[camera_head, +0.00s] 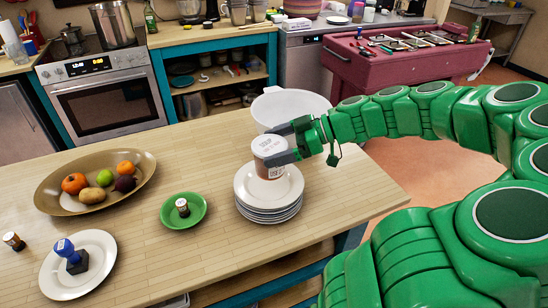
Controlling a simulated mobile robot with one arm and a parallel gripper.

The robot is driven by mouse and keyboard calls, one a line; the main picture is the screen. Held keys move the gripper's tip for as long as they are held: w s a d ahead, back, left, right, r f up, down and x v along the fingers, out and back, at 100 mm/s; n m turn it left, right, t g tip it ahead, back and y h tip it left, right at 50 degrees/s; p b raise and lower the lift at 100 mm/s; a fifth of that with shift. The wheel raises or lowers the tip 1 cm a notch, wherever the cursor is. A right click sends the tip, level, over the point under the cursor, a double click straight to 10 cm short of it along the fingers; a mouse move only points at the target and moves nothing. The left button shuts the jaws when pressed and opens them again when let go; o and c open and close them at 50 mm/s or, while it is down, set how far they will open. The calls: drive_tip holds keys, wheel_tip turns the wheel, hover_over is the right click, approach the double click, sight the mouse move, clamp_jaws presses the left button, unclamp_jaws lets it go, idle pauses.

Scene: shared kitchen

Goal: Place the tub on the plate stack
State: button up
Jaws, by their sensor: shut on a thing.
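The tub (269,163) is a small round container with a white lid and a brown-and-white label. It is upright at the stack of white plates (268,207), over the top plate's upper part. I cannot tell whether its base touches the plate. My gripper (279,145) is shut on the tub from the right, with dark fingers at its sides. My green arm reaches in from the right.
A large white bowl (290,106) stands close behind the tub. A green plate (183,222) with a small jar is left of the stack. Farther left are a fruit bowl (64,200) and a white plate (96,272) with a blue-handled stamp. Bare wooden counter lies in front.

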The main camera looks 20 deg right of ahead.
drive_tip(key=shift+w+d+f, duration=0.2)
drive_tip(key=shift+w+f, duration=0.7)
drive_tip(key=shift+f, duration=1.8)
drive_tip(key=shift+f, duration=0.1)
drive_tip(key=o, duration=0.9)
drive_tip(key=shift+o, duration=0.2)
